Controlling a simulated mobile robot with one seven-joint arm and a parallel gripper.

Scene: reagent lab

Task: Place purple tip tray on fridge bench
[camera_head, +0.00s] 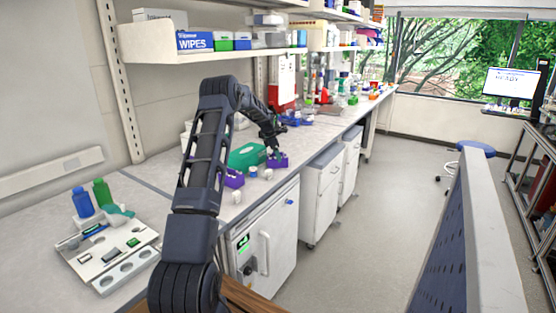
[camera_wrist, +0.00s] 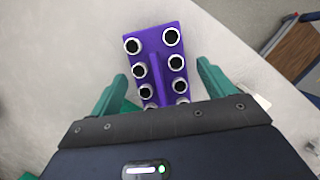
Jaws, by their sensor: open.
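A purple tip tray (camera_wrist: 157,62) with several white-rimmed dark openings lies on the pale bench top in the wrist view. My gripper (camera_wrist: 162,75) is open, with one green finger on each side of the tray and a gap on both sides. In the head view, my gripper (camera_head: 274,150) is over a purple tray (camera_head: 278,162) near the bench's front edge. A second purple tray (camera_head: 234,179) is partly hidden behind my arm. The fridge (camera_head: 265,236) stands under the bench (camera_head: 213,206), below these trays.
A green box (camera_head: 247,157) sits close to the trays. Small white containers (camera_head: 253,171) stand near the bench edge. At left are a board of tools (camera_head: 108,254) and blue (camera_head: 83,203) and green (camera_head: 102,192) bottles. A shelf (camera_head: 155,43) hangs above.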

